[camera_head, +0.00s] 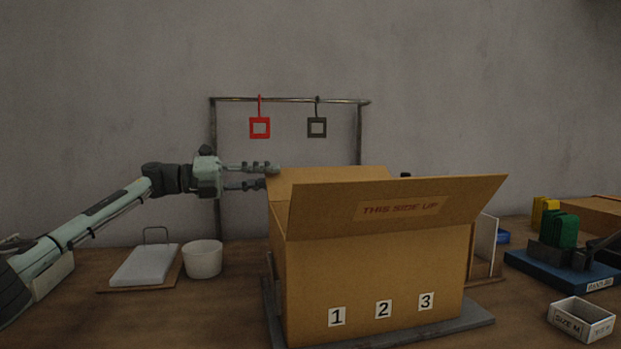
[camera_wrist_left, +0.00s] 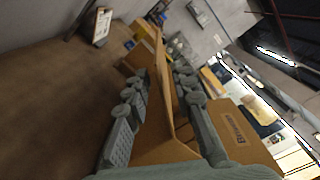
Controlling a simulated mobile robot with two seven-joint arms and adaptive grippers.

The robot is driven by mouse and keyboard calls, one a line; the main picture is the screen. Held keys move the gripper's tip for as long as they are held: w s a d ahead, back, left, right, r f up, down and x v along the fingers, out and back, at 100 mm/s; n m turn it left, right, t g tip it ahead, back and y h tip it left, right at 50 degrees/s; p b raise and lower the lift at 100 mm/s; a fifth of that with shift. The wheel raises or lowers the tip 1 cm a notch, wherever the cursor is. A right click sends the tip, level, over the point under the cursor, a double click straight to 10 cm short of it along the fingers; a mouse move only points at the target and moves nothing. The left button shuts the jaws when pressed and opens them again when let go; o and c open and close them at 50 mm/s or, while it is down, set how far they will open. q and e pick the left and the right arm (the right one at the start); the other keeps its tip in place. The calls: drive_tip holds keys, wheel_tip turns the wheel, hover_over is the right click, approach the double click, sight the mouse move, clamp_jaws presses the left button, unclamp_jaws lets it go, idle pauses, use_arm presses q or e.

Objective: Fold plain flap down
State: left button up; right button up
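A cardboard box (camera_head: 370,285) stands open on a dark base plate, with the labels 1, 2 and 3 on its front. Its front flap (camera_head: 460,203), printed THIS SIDE UP, leans up and outward. A plain flap (camera_head: 330,181) stands up at the back of the box. My left gripper (camera_head: 268,178) is at the box's back left, beside the end of the plain flap. In the left wrist view its fingers (camera_wrist_left: 162,100) are spread, with a cardboard panel (camera_wrist_left: 160,75) running between them. I cannot tell whether they touch it. My right gripper is not seen.
A rack (camera_head: 290,99) with a red and a dark square tag stands behind the box. A white cup (camera_head: 203,259) and a white slab (camera_head: 145,265) lie left. A blue stand (camera_head: 560,268) with green pieces and a SIZE M tray (camera_head: 581,320) are right.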

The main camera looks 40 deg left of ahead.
sight(302, 174)
use_arm(q)
drive_tip(key=shift+w+d, duration=0.1)
drive_tip(key=shift+d, duration=0.05)
drive_tip(key=shift+w+d+r+p, duration=0.15)
drive_tip(key=shift+w+d+p, duration=0.05)
drive_tip(key=shift+w+p, duration=0.1)
drive_tip(key=p+x, duration=0.2)
drive_tip(key=x, duration=0.4)
drive_tip(key=shift+w+d, duration=0.3)
drive_tip(key=shift+w, duration=0.05)
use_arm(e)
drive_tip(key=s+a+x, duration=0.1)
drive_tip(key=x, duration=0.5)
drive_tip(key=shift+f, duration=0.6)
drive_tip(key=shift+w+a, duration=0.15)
use_arm(q)
clamp_jaws()
